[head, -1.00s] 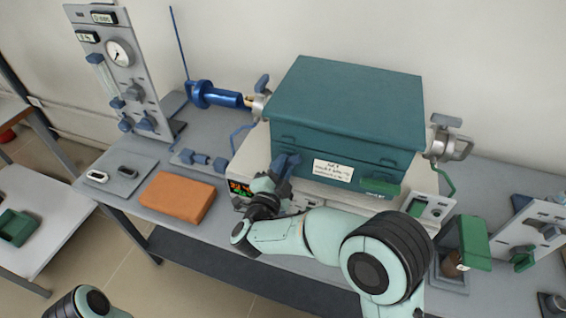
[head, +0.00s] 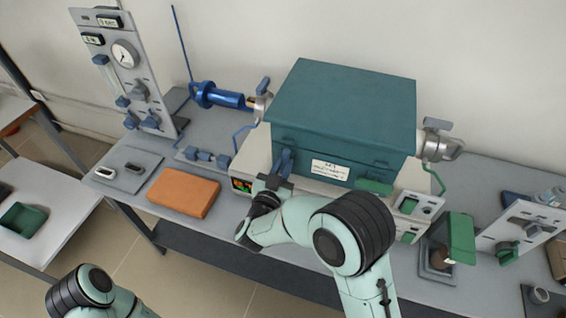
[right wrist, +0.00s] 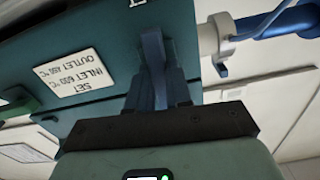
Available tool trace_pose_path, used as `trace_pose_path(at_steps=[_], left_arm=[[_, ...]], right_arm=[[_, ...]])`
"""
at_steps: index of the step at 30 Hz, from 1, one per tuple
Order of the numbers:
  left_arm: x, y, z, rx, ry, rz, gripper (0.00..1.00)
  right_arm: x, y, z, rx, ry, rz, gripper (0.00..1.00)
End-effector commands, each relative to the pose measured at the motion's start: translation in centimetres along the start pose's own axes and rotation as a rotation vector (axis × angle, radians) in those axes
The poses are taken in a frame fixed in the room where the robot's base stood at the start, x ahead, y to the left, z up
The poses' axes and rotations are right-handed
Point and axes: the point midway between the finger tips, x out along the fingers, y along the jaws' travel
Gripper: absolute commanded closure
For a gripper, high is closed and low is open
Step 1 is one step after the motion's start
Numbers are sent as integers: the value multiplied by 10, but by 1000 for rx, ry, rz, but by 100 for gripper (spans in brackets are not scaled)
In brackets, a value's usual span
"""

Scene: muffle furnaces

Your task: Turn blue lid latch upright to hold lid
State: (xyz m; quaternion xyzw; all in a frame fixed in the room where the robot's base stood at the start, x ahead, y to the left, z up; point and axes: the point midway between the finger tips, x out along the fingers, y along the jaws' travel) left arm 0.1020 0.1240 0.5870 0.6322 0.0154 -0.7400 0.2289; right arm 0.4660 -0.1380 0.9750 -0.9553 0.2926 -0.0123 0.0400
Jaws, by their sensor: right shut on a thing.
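The teal furnace box (head: 345,105) stands on a pale base on the bench, with its lid (head: 345,88) down. The blue lid latch (head: 287,158) is at the left of its front face and stands close to upright. It also shows in the right wrist view (right wrist: 153,55), rising between the fingers. My right gripper (head: 280,176) is shut on the latch from the front; in the right wrist view its fingers (right wrist: 154,90) hug the latch's lower part. The lower end of the latch is partly hidden. My left gripper is out of view; only part of that arm shows.
A green latch (head: 374,187) sits at the right of the furnace front. An orange block (head: 184,192) lies on the bench to the left. A blue cylinder fitting (head: 222,97) is at the furnace's left side. A gauge panel (head: 128,70) stands at the back left.

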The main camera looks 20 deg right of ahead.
Motion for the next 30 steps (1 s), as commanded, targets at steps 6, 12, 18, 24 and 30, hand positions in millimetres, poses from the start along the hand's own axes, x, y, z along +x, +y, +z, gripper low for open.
trace_pose_path(at_steps=[6,12,18,24,30], left_arm=[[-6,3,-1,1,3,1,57],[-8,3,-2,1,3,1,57],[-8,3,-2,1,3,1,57],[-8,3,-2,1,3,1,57],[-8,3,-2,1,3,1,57]], right_arm=[[0,0,0,-74,-1,-1,100],[0,0,0,-99,-2,-1,100],[0,0,1,-103,-1,-1,100],[0,0,1,-103,-1,-1,71],[0,0,0,-101,-1,-1,55]])
